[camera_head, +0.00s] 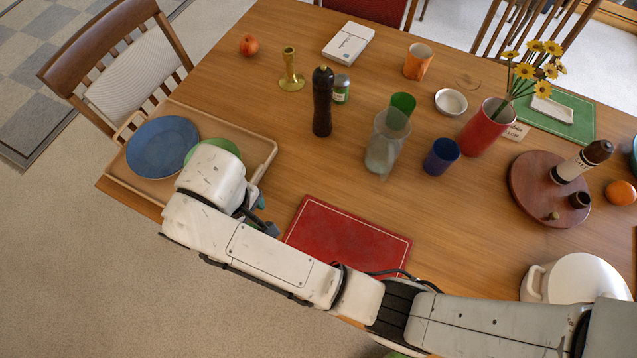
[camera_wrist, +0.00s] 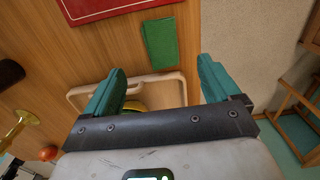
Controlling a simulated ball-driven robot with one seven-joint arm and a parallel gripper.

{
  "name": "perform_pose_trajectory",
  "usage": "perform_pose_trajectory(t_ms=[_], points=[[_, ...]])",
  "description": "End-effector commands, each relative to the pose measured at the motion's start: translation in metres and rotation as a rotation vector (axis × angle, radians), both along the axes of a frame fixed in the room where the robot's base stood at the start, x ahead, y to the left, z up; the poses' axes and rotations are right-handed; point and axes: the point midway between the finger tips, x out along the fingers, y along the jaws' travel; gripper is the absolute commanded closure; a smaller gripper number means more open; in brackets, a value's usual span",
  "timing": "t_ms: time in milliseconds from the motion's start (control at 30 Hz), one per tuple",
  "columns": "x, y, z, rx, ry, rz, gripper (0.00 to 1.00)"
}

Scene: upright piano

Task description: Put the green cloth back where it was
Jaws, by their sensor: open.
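The green cloth (camera_wrist: 160,43) shows in the wrist view as a folded rectangle lying flat on the table. It lies between the red mat (camera_wrist: 100,8) and the rim of the wooden tray (camera_wrist: 165,88). My gripper (camera_wrist: 160,82) is open, its two teal fingers wide apart with no cloth between them. The cloth appears beyond the fingertips, apart from them. In the head view my arm covers the table between the tray (camera_head: 265,152) and the red mat (camera_head: 350,240), and I cannot make out the cloth there.
The tray holds a blue plate (camera_head: 162,147) and a green dish (camera_head: 222,148), partly behind my arm. A pepper mill (camera_head: 322,102), glass vase (camera_head: 384,145), blue cup (camera_head: 441,157) and white pot (camera_head: 575,280) stand around. Bare table lies above the red mat.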

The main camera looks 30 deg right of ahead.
Motion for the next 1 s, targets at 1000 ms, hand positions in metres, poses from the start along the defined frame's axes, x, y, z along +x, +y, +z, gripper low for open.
perform_pose_trajectory(t_ms=[1000], points=[[-0.191, -0.281, -0.023, 0.002, -0.100, -0.661, 0.10]])
